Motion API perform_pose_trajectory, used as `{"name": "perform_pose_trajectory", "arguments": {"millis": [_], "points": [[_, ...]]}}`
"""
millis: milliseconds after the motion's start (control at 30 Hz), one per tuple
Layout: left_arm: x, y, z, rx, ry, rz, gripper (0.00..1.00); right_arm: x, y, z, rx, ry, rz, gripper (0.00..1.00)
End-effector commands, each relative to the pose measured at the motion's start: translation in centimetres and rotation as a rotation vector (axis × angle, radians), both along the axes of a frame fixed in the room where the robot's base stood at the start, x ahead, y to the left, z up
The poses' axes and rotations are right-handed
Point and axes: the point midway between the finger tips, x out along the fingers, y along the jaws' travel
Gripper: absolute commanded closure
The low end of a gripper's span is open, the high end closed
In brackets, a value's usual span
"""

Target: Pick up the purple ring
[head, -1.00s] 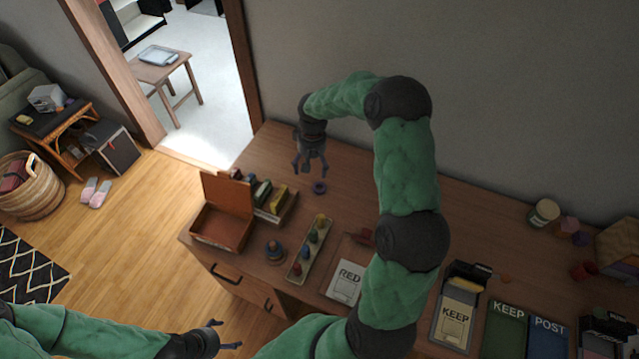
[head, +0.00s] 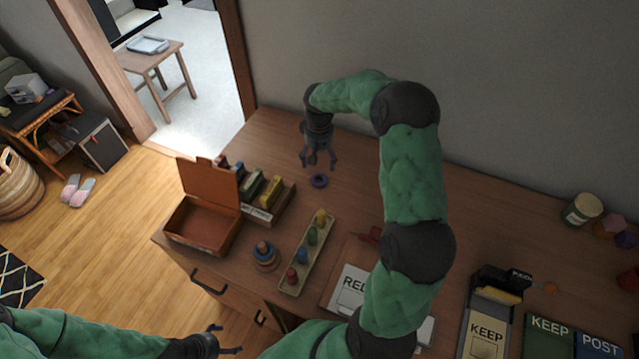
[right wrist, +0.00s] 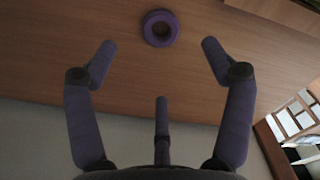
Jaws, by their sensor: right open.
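The purple ring (head: 319,181) lies flat on the wooden desk, behind the tray of coloured pegs. In the right wrist view the ring (right wrist: 160,28) is ahead of the fingertips, roughly centred between them, with its hole showing. My right gripper (head: 319,166) is open and empty, pointing down just above and beside the ring; its spread fingers (right wrist: 158,45) do not touch it. My left gripper (head: 228,340) is low in the head view, in front of the desk, with its fingers apart and nothing between them.
An open brown box (head: 203,222) and a rack of coloured blocks (head: 268,210) stand left of the ring. A long peg tray (head: 296,284) and a ring stacker (head: 265,257) are nearer. Labelled KEEP and POST boxes sit at right. Bare desk surrounds the ring.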

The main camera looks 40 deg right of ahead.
Motion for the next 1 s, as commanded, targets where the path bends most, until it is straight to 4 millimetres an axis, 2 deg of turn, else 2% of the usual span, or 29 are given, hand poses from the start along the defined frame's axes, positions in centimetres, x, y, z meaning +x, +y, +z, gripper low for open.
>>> {"name": "perform_pose_trajectory", "arguments": {"millis": [333,567,900,1000], "points": [[0.0,0.0,-1.3,0.000,0.000,0.000,0.18,0.0,0.0,-4.6,0.002,0.002,0.000,0.18],[0.0,0.0,-1.8,0.000,0.000,0.000,0.18,0.1,-0.1,-6.0,0.001,0.001,0.000,0.18],[0.0,0.0,-3.8,0.000,0.000,0.000,0.18,0.6,-0.5,-10.4,0.001,0.002,0.001,0.18],[0.0,0.0,-3.8,0.000,0.000,0.000,0.18,0.6,-0.5,-10.7,0.000,0.001,0.001,0.18]]}}
